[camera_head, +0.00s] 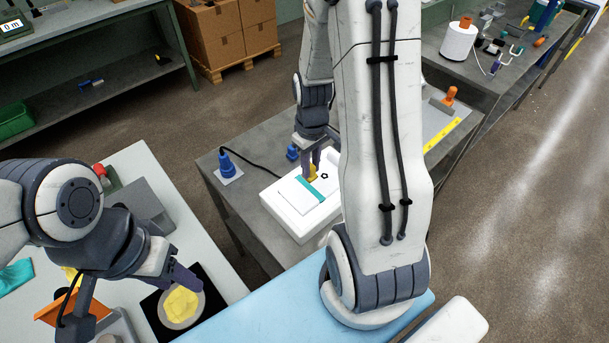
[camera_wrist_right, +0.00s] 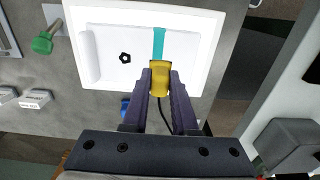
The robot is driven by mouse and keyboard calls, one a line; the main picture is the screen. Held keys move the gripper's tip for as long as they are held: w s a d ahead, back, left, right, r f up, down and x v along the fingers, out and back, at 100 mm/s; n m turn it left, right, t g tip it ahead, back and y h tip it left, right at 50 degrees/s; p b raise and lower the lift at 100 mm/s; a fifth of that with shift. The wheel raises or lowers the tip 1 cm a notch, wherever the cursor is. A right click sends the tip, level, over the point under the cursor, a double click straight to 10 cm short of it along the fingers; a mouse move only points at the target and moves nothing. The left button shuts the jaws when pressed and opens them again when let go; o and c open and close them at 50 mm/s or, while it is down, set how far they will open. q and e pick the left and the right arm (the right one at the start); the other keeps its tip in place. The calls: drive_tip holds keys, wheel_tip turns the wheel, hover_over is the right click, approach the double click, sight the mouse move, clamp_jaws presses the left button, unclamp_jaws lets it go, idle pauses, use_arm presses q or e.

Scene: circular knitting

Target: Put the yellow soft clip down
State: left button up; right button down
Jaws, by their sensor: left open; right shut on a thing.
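The yellow soft clip (camera_wrist_right: 160,80) is between the fingers of my right gripper (camera_wrist_right: 160,88), which is shut on it. In the right wrist view the clip's tip meets the end of the teal strip (camera_wrist_right: 158,42). I cannot tell whether it touches the surface. My left gripper (camera_head: 187,283) is open above a round dish with yellow content (camera_head: 181,307) on a black mat.
The block stands on a grey table (camera_head: 237,198) with a blue plug-like item (camera_head: 228,164) and its black cable at the left. A small black ring-shaped mark (camera_wrist_right: 125,58) is on the block. A green knob (camera_wrist_right: 42,43) lies left of it in the right wrist view.

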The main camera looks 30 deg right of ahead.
drive_tip(key=shift+w+a+f, duration=0.35)
drive_tip(key=shift+a+f, duration=0.15)
drive_tip(key=shift+a, duration=0.15)
drive_tip(key=shift+f+p, duration=0.3)
drive_tip(key=shift+f, duration=1.7)
drive_tip(key=shift+f, duration=0.1)
drive_tip(key=c, duration=0.7)
unclamp_jaws()
